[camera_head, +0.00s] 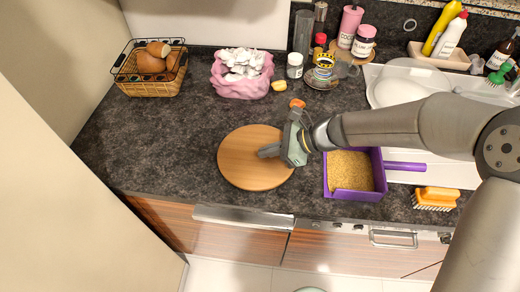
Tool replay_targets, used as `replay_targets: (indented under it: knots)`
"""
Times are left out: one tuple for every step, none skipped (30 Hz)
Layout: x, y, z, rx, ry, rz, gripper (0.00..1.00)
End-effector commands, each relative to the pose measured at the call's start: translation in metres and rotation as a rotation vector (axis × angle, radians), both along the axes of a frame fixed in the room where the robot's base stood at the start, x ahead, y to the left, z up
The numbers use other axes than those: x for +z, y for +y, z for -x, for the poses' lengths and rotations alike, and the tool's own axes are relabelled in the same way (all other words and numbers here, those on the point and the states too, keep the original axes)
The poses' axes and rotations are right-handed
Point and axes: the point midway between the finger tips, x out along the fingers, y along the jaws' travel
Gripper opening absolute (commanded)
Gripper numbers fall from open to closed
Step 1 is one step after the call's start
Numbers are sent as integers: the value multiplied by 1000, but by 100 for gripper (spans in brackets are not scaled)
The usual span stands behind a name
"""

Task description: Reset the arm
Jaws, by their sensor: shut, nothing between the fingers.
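My gripper (268,151) is above the right part of a round wooden board (240,172) on the dark countertop. The fingers point left, are shut and hold nothing. My arm reaches in from the right side of the picture and crosses over the back of a purple box (364,193). The gap between the gripper and the board is hard to judge from this view.
A wire bread basket (150,88), a pink bowl (241,88) and several jars stand along the back. The purple box holds tan grains. An orange brush (435,198) lies at the right. The counter (150,150) left of the board is clear.

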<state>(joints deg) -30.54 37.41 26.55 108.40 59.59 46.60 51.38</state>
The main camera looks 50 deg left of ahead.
Motion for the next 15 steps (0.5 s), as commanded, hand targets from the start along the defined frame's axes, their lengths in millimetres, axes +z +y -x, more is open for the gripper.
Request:
replay_targets:
  knots:
    - [-1,-9,-9,-4,-1,0,0]
    - [-1,-13,-14,-5,-1,-1,0]
    - [-1,-20,-21,-6,-1,-1,0]
    - [-1,-25,-25,-4,0,0,0]
    - [-1,-30,-29,-5,-1,-1,0]
    - [-1,-36,-35,-4,0,-1,0]
    - [0,-40,-39,-4,0,-2,0]
    - [0,-44,-43,-4,0,-2,0]
    - [0,-49,-47,-2,-1,-2,0]
    - [0,-53,-51,-2,-1,-2,0]
    - [1,-56,-54,-3,-2,-3,0]
    - [1,-59,-57,-2,0,-3,0]
    - [1,-62,-59,-1,0,-3,0]
    - [1,-63,-61,-1,-1,-3,0]
    - [1,-66,-63,-1,-1,-3,0]
